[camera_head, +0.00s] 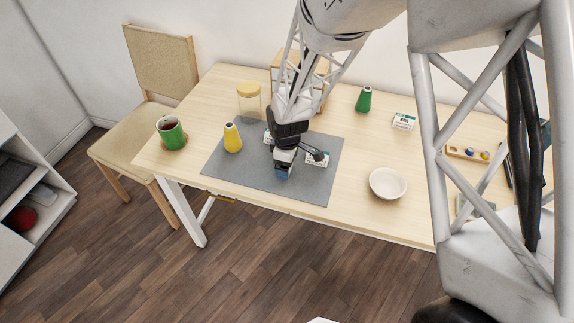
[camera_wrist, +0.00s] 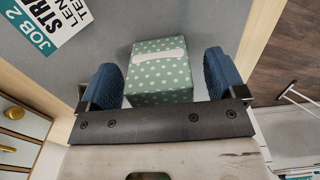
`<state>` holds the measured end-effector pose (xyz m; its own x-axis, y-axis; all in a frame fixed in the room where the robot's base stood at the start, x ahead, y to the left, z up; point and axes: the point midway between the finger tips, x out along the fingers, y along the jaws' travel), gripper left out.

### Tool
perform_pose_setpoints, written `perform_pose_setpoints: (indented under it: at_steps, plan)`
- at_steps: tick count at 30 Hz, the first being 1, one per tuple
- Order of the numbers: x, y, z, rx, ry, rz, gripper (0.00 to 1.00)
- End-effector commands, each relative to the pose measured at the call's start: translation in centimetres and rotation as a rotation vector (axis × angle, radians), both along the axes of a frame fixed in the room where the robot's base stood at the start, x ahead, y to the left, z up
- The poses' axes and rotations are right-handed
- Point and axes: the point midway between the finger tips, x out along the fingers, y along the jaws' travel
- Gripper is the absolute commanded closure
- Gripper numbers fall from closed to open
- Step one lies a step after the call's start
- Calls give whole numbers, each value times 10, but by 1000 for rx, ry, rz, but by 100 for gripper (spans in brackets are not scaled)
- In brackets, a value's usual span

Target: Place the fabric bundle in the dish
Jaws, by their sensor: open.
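The fabric bundle (camera_wrist: 160,75) is a green block with white dots and a pale band across its top. In the wrist view it lies on the grey mat between the two blue fingertips of my gripper (camera_wrist: 160,80). The fingers are open, with a gap visible on the right side; the left gap is narrower. In the head view my gripper (camera_head: 284,168) is low over the mat's front part, and I cannot make out the bundle there. The dish, a shallow white bowl (camera_head: 388,184), stands empty on the table to the right of the mat.
The table between mat and dish is clear.

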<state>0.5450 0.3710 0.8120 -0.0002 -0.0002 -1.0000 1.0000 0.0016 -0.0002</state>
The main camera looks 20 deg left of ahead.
Motion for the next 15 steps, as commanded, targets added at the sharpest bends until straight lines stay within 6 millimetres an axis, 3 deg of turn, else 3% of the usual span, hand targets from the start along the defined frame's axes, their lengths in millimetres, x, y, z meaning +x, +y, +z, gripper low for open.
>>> perform_pose_setpoints:
  at_steps: [15]
  plan:
    - [0, 0, -6, 0, 0, 0, 11]
